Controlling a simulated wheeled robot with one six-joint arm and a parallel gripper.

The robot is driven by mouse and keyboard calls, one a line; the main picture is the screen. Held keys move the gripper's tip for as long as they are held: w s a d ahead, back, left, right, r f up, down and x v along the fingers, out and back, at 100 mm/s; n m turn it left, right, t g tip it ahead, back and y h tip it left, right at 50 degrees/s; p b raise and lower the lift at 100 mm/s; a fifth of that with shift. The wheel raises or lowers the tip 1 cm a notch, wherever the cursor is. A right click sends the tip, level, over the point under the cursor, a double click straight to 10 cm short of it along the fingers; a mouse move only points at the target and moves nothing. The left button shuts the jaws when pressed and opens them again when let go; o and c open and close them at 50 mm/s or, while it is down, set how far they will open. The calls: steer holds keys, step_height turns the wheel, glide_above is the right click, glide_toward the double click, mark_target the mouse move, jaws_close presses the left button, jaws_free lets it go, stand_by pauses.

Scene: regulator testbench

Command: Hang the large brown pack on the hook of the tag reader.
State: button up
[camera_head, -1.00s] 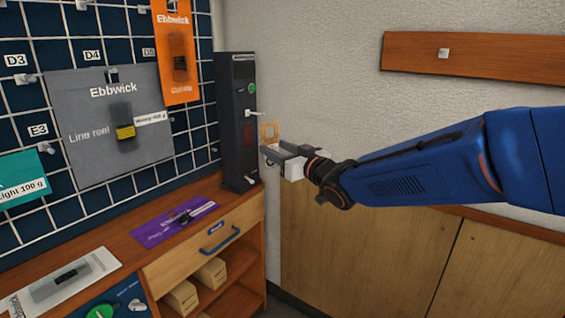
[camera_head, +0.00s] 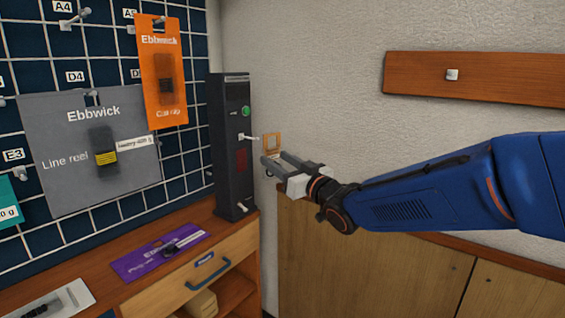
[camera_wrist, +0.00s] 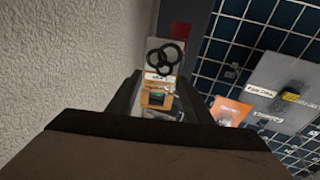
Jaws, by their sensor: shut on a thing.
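My gripper (camera_head: 268,163) is shut on the brown pack (camera_head: 272,143), whose tan header with a square opening stands above the fingers. In the wrist view the pack (camera_wrist: 165,75) sits between the fingers, with black rings and a small label; the tag reader's green button shows through the opening. The tag reader (camera_head: 230,170) is a tall dark column, and its pale hook (camera_head: 249,137) sticks out towards the pack. The header is just right of the hook's tip, at about its height. I cannot tell whether they touch. The pack's lower part is mostly hidden in the head view.
A pegboard (camera_head: 184,165) at left holds a grey pack (camera_head: 70,165) and an orange pack (camera_head: 163,85). A purple pack (camera_head: 150,257) lies on the wooden counter (camera_head: 225,230). The pale wall (camera_head: 310,60) stands close behind the gripper.

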steer(key=w+a+f, duration=0.1)
steer(key=w+a, duration=0.3)
steer(key=a, duration=0.2)
steer(key=shift+w, duration=0.4)
stand_by(0.8)
steer(key=shift+a+f, duration=0.1)
steer(key=shift+a, duration=0.05)
stand_by(0.5)
steer(key=o, duration=1.2)
